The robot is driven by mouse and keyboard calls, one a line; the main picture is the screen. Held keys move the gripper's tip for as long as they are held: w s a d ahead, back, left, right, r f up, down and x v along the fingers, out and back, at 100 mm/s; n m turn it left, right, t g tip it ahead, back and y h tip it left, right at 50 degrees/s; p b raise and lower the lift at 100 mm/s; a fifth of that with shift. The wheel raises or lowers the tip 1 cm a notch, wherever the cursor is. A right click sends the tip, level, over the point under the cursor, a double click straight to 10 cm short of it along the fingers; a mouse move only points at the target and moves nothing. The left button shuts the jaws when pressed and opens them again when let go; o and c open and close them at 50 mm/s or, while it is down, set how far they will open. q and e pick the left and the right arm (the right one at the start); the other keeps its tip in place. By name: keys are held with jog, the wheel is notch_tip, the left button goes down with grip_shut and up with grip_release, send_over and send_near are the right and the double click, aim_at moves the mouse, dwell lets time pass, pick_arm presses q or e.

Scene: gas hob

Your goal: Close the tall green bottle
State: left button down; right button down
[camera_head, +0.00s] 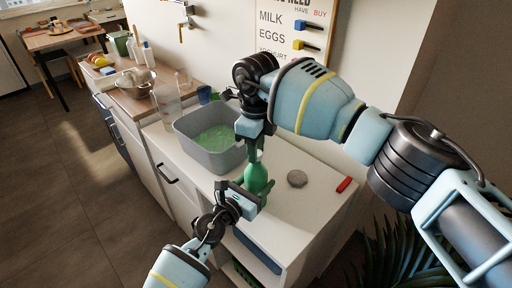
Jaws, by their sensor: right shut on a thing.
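The tall green bottle (257,179) stands upright on the white counter, right of the grey basin. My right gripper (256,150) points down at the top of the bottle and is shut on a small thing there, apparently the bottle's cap. The fingers hide most of it, and I cannot tell whether it touches the bottle's neck. My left gripper (244,196) comes from below, with its fingers at the lower part of the bottle. I cannot tell whether they grip it.
A grey basin (187,147) with green contents stands left of the bottle. A round grey object (297,179) and a red object (344,185) lie to the right. A clear container (166,106) and a metal bowl (136,86) stand further back. The counter's front right is clear.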

jog(key=m, duration=0.6)
jog(key=shift+m, duration=0.3)
jog(key=m, duration=0.7)
jog(key=c, duration=1.1)
grip_release()
notch_tip(320, 180, up, 12)
